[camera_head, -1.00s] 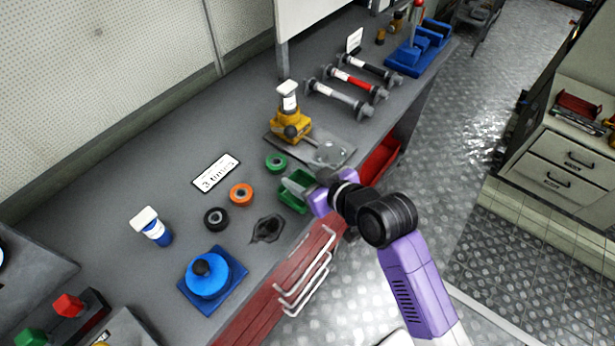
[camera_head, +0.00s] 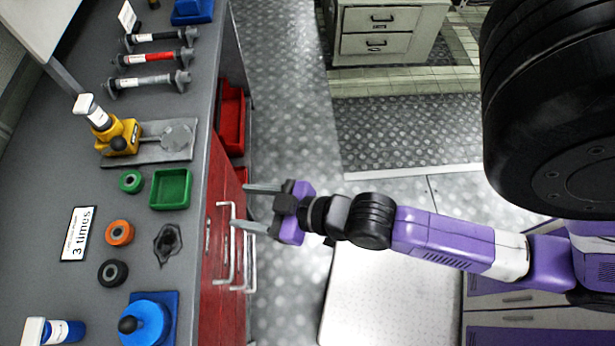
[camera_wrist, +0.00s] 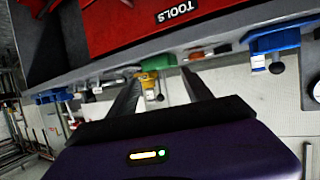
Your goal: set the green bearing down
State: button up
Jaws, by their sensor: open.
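The green bearing (camera_head: 131,181) is a ring lying flat on the grey bench, just left of the green tray (camera_head: 170,188) and apart from it. An orange bearing (camera_head: 120,232) and a black bearing (camera_head: 113,273) lie below it in the picture. My gripper (camera_head: 241,207) is open and empty, off the bench's front edge, to the right of the green tray. Its two fingers point toward the bench by the red cabinet handles. In the wrist view my gripper (camera_wrist: 160,92) shows its spread fingers with nothing between them.
A yellow press (camera_head: 122,136) stands on a plate behind the green bearing. A label card (camera_head: 75,234), a dark fixture (camera_head: 168,242) and a blue domed part (camera_head: 146,323) are on the bench. Red bins (camera_head: 231,118) sit by the front edge. The floor is open.

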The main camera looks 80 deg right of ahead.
jog(key=shift+o, duration=0.6)
jog(key=s+a+r, duration=0.1)
jog(key=s+r, duration=0.3)
jog(key=s, duration=0.2)
jog(key=s+a+r+t, duration=0.1)
jog(key=s+r, duration=0.3)
jog(key=s, duration=0.2)
jog(key=shift+s, duration=0.4)
jog(key=shift+o, duration=1.2)
jog(key=shift+s+a+r, duration=0.15)
